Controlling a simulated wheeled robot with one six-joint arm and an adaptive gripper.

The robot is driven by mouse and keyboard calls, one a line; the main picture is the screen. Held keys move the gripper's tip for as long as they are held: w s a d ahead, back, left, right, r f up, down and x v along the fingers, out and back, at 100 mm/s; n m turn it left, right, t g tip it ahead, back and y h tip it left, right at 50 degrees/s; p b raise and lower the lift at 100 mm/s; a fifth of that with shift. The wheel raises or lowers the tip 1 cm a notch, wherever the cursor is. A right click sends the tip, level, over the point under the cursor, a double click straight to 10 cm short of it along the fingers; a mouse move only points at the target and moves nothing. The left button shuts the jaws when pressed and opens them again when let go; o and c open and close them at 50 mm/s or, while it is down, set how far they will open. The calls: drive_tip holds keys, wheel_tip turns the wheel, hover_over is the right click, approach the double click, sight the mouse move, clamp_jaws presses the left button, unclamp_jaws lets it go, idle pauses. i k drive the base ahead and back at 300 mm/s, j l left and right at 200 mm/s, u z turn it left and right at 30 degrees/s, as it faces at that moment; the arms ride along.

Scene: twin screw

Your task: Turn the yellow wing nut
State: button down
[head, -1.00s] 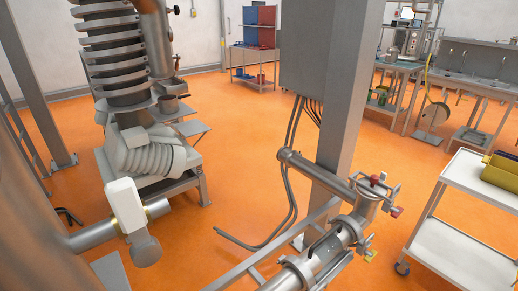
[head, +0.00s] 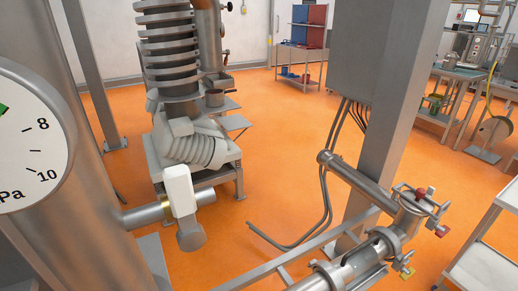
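A small yellow part (head: 407,272), which looks like the yellow wing nut, sits at the lower right, beside the clamped joint of a metal pipe (head: 355,268). It is small, and its exact shape is hard to tell. Red knobs or nuts (head: 420,193) show on the upright pipe fitting (head: 409,215) just above it. Another red one (head: 441,231) sticks out on the right side of the fitting. My gripper is not in view.
A large pipe with a pressure gauge (head: 25,140) fills the left edge. A white-capped valve (head: 180,192) juts from it. A grey post (head: 395,130) stands behind the fitting. A white cart (head: 485,245) is at right. Orange floor (head: 285,150) is open in the middle.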

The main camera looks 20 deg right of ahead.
sight(406, 273)
drive_tip(key=l+z, duration=0.2)
drive_tip(key=z, duration=0.3)
drive_tip(key=l+z, duration=0.2)
drive_tip(key=z, duration=0.3)
drive_tip(key=l+z, duration=0.2)
drive_tip(key=z, duration=0.25)
